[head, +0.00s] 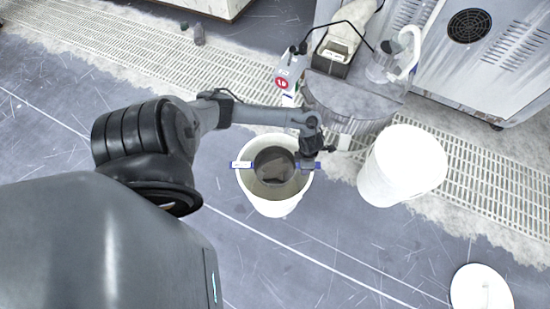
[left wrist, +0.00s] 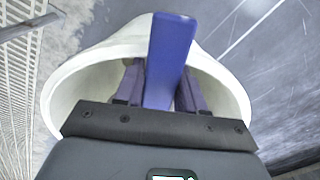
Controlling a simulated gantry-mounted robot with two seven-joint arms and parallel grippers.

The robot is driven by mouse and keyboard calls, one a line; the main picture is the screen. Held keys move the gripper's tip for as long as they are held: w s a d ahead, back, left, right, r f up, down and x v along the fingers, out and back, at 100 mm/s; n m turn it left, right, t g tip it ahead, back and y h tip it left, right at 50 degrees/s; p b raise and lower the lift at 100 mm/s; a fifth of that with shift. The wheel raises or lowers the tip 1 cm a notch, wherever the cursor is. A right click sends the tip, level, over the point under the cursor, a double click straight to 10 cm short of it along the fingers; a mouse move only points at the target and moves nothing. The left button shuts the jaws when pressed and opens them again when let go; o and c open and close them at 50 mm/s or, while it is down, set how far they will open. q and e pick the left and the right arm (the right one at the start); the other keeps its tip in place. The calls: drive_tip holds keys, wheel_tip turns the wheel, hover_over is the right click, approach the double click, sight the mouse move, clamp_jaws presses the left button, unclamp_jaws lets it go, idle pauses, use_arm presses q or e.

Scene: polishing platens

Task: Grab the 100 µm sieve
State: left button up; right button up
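A sieve with a dark round mesh (head: 274,166) sits in the mouth of a white bucket (head: 273,208). Its blue handles rest across the rim, one left with a white label (head: 241,165) and one right (head: 312,166). The label is too small to read. My left gripper (head: 310,163) is at the right-hand handle. In the left wrist view, the dark fingers of my left gripper (left wrist: 158,88) flank the blue handle (left wrist: 172,50) closely on both sides and appear shut on it. The mesh is hidden there. My right gripper is not in view.
A second white bucket (head: 402,165) stands to the right. A white lid (head: 481,288) lies on the floor at lower right. A grey round stand (head: 352,97) with a clear jug (head: 384,66) and a small box (head: 333,55) is behind. Floor in front is clear.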

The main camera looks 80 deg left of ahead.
use_arm(q)
clamp_jaws()
